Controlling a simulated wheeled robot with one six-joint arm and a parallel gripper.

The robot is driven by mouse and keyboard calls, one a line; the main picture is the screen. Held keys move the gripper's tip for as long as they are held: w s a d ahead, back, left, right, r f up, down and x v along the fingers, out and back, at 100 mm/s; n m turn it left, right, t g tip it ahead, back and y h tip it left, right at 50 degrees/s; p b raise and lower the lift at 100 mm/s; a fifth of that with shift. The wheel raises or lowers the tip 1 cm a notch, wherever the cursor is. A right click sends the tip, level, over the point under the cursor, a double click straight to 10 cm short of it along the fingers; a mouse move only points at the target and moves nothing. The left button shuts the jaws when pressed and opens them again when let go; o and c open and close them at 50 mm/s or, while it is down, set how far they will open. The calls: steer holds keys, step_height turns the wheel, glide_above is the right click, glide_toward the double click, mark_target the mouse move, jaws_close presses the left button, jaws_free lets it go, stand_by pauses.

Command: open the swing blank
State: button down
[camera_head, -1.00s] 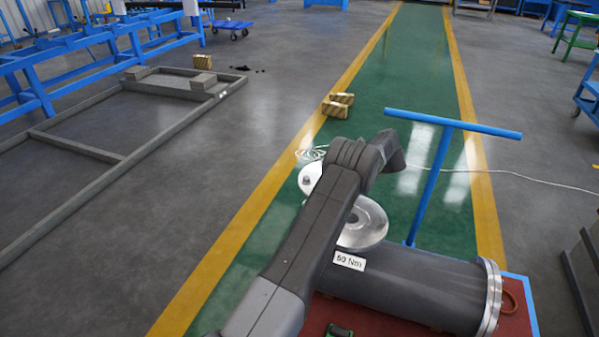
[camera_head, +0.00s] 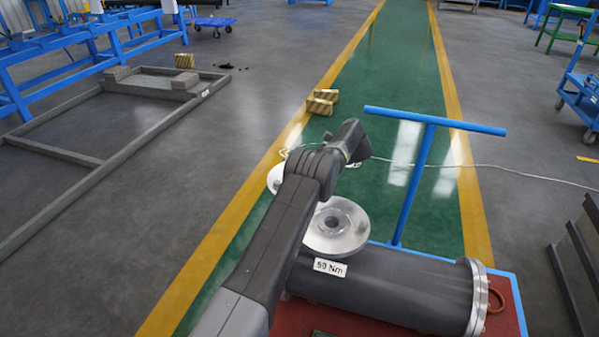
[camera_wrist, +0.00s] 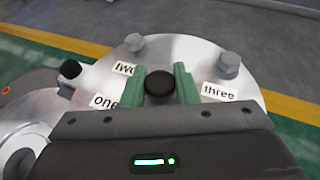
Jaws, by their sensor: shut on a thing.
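The swing blank (camera_wrist: 195,60) is a round metal disc with bolts and the labels "one", "two" and "three". In the wrist view my gripper (camera_wrist: 160,86) has its green fingers on both sides of a black knob (camera_wrist: 160,88) on this disc and is shut on it. In the head view only the disc's left edge (camera_head: 274,178) shows; my arm hides the rest and the gripper. The shell's round flange (camera_head: 350,238) with a central hole lies uncovered in front of the disc. It also shows at the lower left of the wrist view (camera_wrist: 22,138).
The dark shell (camera_head: 390,290) labelled "50 Nm" lies on a red, blue-edged cart with a tall blue T-handle (camera_head: 415,180). Small striped blocks (camera_head: 321,102) and a pale cable lie on the floor beyond. A grey frame (camera_head: 60,150) lies left. The green lane is mostly clear.

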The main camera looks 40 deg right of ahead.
steer(key=c, duration=1.1)
jaws_free()
steer(key=shift+r, duration=0.15)
step_height(320, 180, up, 10)
steer(key=p, duration=1)
